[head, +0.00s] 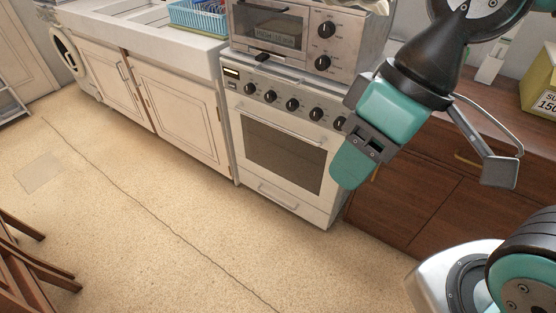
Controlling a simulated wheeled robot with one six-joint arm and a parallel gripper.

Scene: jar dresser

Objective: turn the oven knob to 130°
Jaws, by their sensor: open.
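The white oven (282,150) stands at the middle of the head view, with a row of several black knobs (292,104) along its upper front panel. A steel toaster oven (268,27) sits on top of it, with two black knobs, an upper one (326,30) and a lower one (323,62). The angle markings on the knobs are too small to read. My gripper (425,170) is at the right, open and empty, its fingers wide apart. Its teal finger overlaps the oven's right edge in the picture, close to the rightmost oven knob (340,123); I cannot tell whether they touch.
White cabinets (180,115) with a sink (130,15) above stand left of the oven. A blue basket (198,17) is on that counter. Brown drawers (445,195) are at the right, with a yellow box (540,85) above. Wooden chair parts (35,260) show lower left. The middle floor is clear.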

